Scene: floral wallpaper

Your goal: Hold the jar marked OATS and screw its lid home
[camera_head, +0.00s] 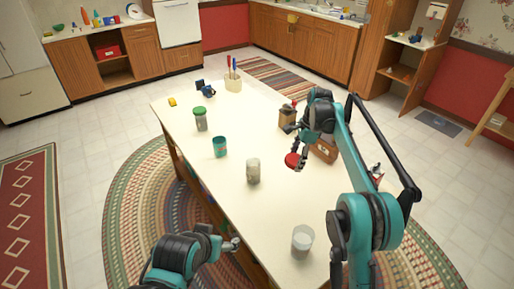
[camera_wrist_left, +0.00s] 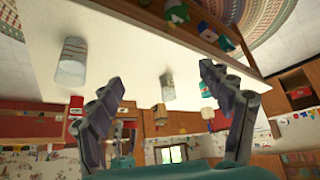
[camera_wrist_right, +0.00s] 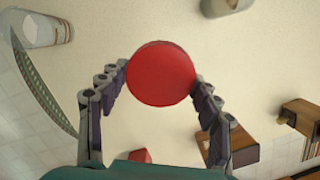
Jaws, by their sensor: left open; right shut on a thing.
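A red round lid (camera_head: 292,160) is held by my right gripper (camera_head: 297,158) above the table. In the right wrist view the lid (camera_wrist_right: 160,73) sits between the two fingertips, its flat face toward the camera. A lidless-looking clear jar with pale contents (camera_head: 253,172) stands upright on the table, left of and apart from the lid. I cannot read any OATS marking on it. My left gripper (camera_head: 233,243) is open and empty by the near left table edge. In the left wrist view a similar jar (camera_wrist_left: 168,88) shows beyond the open fingers (camera_wrist_left: 165,95).
On the table (camera_head: 270,205) stand a whitish cup (camera_head: 302,242), a teal cup (camera_head: 219,147), a green-lidded jar (camera_head: 200,120), a utensil holder (camera_head: 233,84), a yellow block (camera_head: 172,101) and a wooden box (camera_head: 324,150). The surface around the clear jar is free.

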